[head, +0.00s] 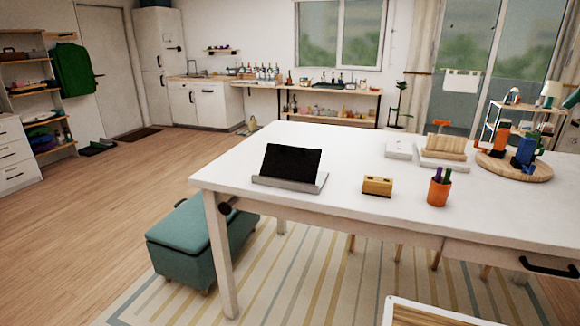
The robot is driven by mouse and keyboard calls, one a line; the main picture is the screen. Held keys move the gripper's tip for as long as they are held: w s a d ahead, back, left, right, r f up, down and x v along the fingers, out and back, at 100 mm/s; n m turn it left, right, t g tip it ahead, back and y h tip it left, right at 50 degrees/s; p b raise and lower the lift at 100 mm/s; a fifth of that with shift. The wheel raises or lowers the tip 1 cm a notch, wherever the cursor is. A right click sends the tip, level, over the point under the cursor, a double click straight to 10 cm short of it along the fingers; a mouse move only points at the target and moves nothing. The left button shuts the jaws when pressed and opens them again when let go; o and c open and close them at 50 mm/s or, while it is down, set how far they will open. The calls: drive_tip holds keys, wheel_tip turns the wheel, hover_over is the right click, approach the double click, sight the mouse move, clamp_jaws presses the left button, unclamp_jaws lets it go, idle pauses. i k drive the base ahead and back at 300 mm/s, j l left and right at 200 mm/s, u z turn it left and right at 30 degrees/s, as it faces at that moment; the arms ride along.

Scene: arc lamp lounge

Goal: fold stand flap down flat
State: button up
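The stand sits near the left front corner of the white table (350,150). It has a flat grey base (286,184) and a black panel (291,161), which looks like its flap. The panel is raised and leans back from the base. I cannot tell whether a separate device rests against it, and its back and hinge are hidden. My gripper is not in view.
A yellow block with dark holes (377,186) and an orange pen cup (439,187) stand right of the stand. Farther right is a round wooden board (514,168) with coloured items. A teal bench (185,243) stands by the table's left end.

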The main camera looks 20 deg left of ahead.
sight(296, 164)
drive_tip(key=i+j, duration=0.15)
drive_tip(key=j, duration=0.25)
drive_tip(key=i+j+u, duration=0.1)
drive_tip(key=j, duration=0.3)
drive_tip(key=i+j, duration=0.2)
drive_tip(key=j, duration=0.2)
drive_tip(key=i+j, duration=0.15)
drive_tip(key=j, duration=0.25)
drive_tip(key=u, duration=0.05)
